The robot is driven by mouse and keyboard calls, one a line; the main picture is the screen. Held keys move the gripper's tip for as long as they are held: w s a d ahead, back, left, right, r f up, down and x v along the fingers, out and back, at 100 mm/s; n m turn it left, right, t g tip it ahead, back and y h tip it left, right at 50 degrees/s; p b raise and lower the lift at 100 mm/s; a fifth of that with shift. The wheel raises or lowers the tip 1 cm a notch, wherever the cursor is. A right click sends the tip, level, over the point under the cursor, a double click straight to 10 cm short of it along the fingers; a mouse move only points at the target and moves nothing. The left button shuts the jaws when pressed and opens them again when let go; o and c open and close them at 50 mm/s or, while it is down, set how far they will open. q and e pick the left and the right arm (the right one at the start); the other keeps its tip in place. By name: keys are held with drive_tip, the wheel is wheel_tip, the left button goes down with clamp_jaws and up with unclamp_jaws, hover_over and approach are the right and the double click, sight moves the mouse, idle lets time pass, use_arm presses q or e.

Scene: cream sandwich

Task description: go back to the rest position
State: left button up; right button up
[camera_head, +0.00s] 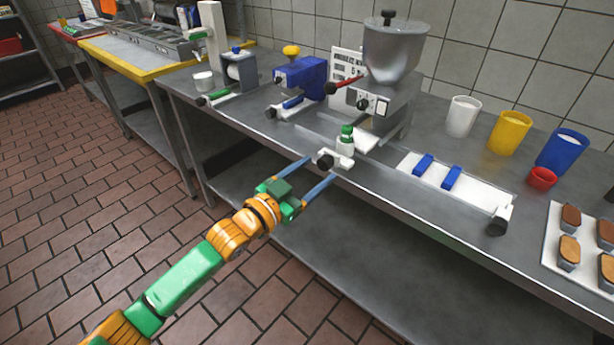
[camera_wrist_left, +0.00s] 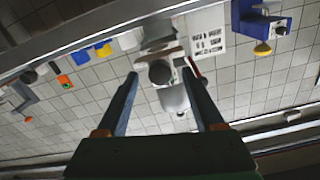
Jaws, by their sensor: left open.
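My left gripper (camera_head: 321,169) is open, its two blue fingers pointing at the front edge of the steel counter (camera_head: 395,190). Nothing shows between the fingers. A small white fitting with a dark knob (camera_head: 326,158) and a green-capped bottle (camera_head: 346,139) stand just beyond the fingertips; I cannot tell whether the fingers touch the fitting. In the left wrist view the spread fingers (camera_wrist_left: 160,76) frame the filling machine (camera_wrist_left: 172,95), seen upside down. My right gripper is not in view.
The filling machine with a steel hopper (camera_head: 394,48) stands behind the bottle. A blue device (camera_head: 300,76) is to its left. The tiled floor (camera_head: 90,180) is clear.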

use_arm(q)
drive_tip(key=v, duration=0.4)
drive_tip(key=shift+s+a, duration=0.1)
drive_tip(key=shift+s, duration=0.05)
drive_tip(key=w+a+f+n+g+y+p, duration=0.1)
drive_tip(key=a+f+n+y, duration=0.15)
drive_tip(key=f, duration=0.35)
drive_tip(key=a+f+n+y+p, duration=0.1)
drive_tip(key=a+f+y, duration=0.1)
drive_tip(key=a+f, duration=0.3)
drive_tip(key=s+a+f+n+g+y+p, duration=0.15)
drive_tip(key=s+f, duration=0.25)
drive_tip(key=f, duration=0.4)
drive_tip(key=s+a+f+n+g+y, duration=0.1)
drive_tip(key=s+a+f+g+y, duration=0.2)
drive_tip(key=f, duration=0.6)
drive_tip(key=s+f+g, duration=0.2)
drive_tip(key=s+f, duration=0.3)
drive_tip(key=s, duration=0.6)
drive_tip(key=s+a+f+g+y+p, duration=0.1)
drive_tip(key=s+f+g, duration=0.2)
drive_tip(key=s, duration=0.9)
drive_tip(key=s+f+n+g+p, duration=0.1)
drive_tip(key=s+f+g, duration=0.2)
drive_tip(key=s+f, duration=0.4)
drive_tip(key=s, duration=0.5)
drive_tip(key=shift+a+y, duration=0.3)
drive_tip(key=shift+a, duration=0.05)
